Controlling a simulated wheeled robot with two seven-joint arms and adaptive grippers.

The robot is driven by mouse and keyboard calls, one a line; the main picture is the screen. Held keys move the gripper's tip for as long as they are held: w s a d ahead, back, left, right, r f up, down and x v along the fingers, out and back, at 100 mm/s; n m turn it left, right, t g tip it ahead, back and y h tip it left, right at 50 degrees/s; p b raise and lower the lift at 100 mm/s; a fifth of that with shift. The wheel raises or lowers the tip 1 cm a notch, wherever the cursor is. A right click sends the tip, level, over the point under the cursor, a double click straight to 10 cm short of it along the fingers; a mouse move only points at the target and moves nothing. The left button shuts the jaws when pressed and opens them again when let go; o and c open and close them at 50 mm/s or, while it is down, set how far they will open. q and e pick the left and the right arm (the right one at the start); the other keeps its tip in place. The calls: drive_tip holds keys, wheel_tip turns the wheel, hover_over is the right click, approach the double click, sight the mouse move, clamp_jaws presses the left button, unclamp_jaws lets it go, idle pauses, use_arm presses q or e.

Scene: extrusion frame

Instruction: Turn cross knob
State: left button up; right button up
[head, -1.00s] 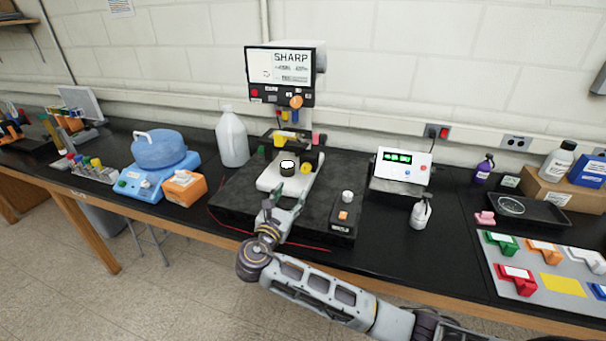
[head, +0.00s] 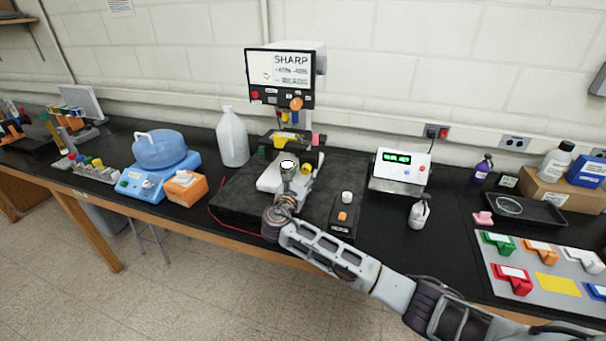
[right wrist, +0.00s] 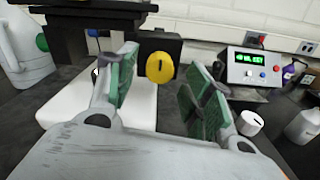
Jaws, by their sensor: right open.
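A round yellow knob (right wrist: 159,67) sits on the front of a black block of the stage, seen between my fingers in the right wrist view. It also shows as a small yellow disc in the head view (head: 306,168). It looks round from here; I cannot make out a cross shape. My right gripper (right wrist: 163,97) is open, with its green-padded fingers apart on either side of the knob's line and nearer the camera. No contact shows. In the head view my right gripper (head: 293,181) is over the white stage base (head: 268,183) and partly hides it. My left gripper is not in view.
A dark display unit (head: 280,77) stands above the stage. A white jug (head: 232,137) is on the left. A small control box with a white knob (head: 347,197) lies close on the right. A white meter (head: 402,170) and a bottle (head: 419,212) stand further right.

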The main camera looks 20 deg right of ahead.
drive_tip(key=shift+w+d, duration=0.25)
drive_tip(key=shift+w, duration=0.05)
drive_tip(key=c, duration=1)
drive_tip(key=shift+m, duration=0.4)
